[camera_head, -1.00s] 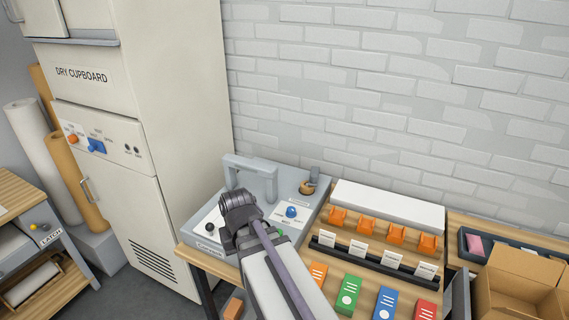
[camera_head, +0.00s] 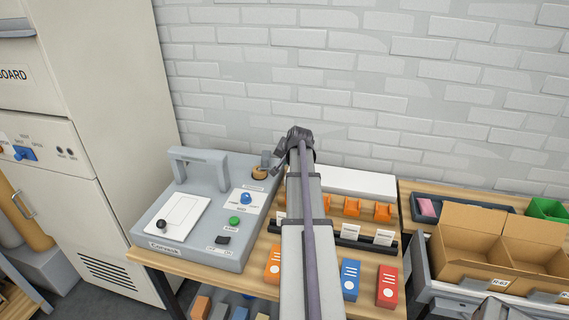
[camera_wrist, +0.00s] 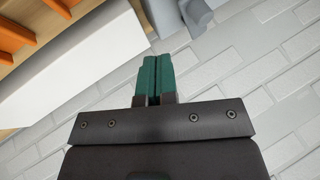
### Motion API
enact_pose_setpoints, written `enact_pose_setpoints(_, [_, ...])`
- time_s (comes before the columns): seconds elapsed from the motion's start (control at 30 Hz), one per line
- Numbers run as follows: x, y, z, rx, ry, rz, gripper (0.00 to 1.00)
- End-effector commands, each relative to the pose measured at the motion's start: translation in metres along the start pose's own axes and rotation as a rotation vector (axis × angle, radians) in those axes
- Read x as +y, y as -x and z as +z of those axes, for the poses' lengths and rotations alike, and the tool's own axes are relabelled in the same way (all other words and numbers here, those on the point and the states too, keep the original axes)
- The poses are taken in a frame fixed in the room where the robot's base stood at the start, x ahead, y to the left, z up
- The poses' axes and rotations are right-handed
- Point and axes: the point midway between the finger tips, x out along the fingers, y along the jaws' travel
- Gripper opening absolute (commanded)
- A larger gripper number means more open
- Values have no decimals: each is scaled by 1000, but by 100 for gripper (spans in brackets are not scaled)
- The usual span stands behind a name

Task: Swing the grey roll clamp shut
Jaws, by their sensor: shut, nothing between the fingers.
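On the grey machine (camera_head: 225,222) at the left of the bench stands a grey upright arch (camera_head: 200,155). I cannot tell whether this is the roll clamp. A round brown piece with a small grey part (camera_head: 261,170) sits at the machine's back right corner, close to my wrist. In the wrist view my gripper (camera_wrist: 153,70) has its green fingers together, with nothing between them. It points toward the wall beside the long white box (camera_wrist: 70,70). A rounded grey part (camera_wrist: 190,12) shows beyond the fingertips, apart from them. I cannot tell which part it is.
Right of the machine, the white box (camera_head: 355,182) stands behind orange holders (camera_head: 351,206) and label cards. Coloured boxes (camera_head: 387,286) lie in front. An open cardboard box (camera_head: 485,247) is at the right. The brick wall (camera_head: 400,80) is close behind. The cupboard (camera_head: 90,140) stands left.

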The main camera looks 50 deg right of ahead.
Motion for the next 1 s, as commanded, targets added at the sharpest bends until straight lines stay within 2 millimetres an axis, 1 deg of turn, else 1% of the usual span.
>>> enact_pose_setpoints(0.03, [4,-21,3,-1,1,0,0])
enact_pose_setpoints(0.2, [4,-59,3,-1,1,-1,0])
enact_pose_setpoints(0.27, [2,-70,3,-1,1,-1,0])
enact_pose_setpoints(0.3, [-10,-65,0,-2,2,-1,0])
enact_pose_setpoints(0.33, [-16,-66,0,-3,3,-1,0])
enact_pose_setpoints(0.5, [-32,-74,0,-2,2,0,0])
enact_pose_setpoints(0.6, [-36,-76,1,-2,2,0,0])
enact_pose_setpoints(0.87, [-36,-76,1,-2,1,0,0])
enact_pose_setpoints(1.0, [-43,-77,6,-2,2,0,0])
